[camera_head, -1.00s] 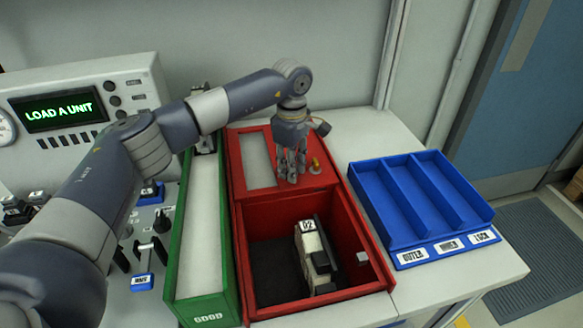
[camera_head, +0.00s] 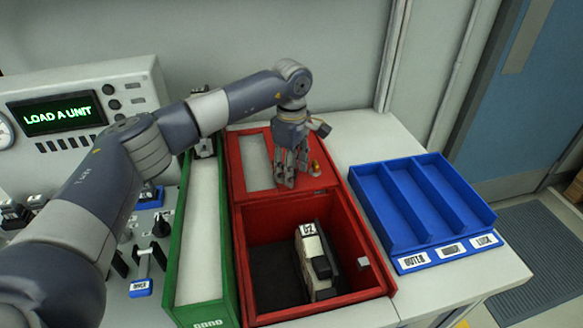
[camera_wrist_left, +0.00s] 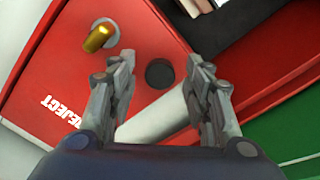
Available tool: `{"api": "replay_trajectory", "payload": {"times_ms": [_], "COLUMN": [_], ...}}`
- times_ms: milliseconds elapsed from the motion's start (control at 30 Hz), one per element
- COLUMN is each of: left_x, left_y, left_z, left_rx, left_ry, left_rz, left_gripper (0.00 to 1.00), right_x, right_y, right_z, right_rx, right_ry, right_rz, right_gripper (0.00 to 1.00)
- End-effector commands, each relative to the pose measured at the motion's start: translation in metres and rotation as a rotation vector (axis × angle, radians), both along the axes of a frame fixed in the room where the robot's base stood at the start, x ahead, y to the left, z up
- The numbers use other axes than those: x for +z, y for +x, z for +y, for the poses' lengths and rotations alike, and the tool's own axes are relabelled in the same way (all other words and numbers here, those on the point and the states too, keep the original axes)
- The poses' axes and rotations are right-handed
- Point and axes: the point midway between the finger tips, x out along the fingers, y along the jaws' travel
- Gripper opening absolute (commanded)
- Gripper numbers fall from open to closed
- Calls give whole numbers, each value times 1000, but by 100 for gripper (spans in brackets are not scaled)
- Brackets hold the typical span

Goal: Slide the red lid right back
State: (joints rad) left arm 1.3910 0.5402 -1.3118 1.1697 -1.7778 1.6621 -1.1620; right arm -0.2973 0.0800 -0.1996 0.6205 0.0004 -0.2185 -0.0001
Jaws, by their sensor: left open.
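The red lid (camera_head: 316,183) covers the back part of the red box (camera_head: 240,245); the front part is uncovered. The lid has a pale panel and a brass pin on a grey disc. In the left wrist view the lid (camera_wrist_left: 60,75) carries the word REJECT, the brass pin (camera_wrist_left: 98,38) and a dark round spot (camera_wrist_left: 160,73). My left gripper (camera_head: 287,182) points down over the lid, just left of the pin. Its fingers (camera_wrist_left: 160,66) are open on either side of the dark spot; whether they touch the lid I cannot tell. My right gripper is not in view.
A white and black unit (camera_head: 316,258) stands inside the box's open front. A long green box (camera_head: 172,255) is close on the left, a blue three-slot tray (camera_head: 410,205) on the right. The control panel (camera_head: 80,110) reads LOAD A UNIT.

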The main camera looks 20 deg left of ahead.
Motion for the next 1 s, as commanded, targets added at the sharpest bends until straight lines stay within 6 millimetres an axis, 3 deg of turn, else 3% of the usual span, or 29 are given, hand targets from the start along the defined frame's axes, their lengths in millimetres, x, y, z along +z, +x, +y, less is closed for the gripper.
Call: {"api": "replay_trajectory", "payload": {"times_ms": [600, 1000], "left_x": [107, 118], "left_y": [1, 0], "left_z": [-1, 0], "left_rx": [0, 0], "left_ry": [0, 0], "left_rz": [-2, 0], "left_gripper": [46, 46], "right_x": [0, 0], "right_y": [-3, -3], "right_z": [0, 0], "right_rx": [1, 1], "right_ry": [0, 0], "right_rz": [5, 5], "right_gripper": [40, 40]}}
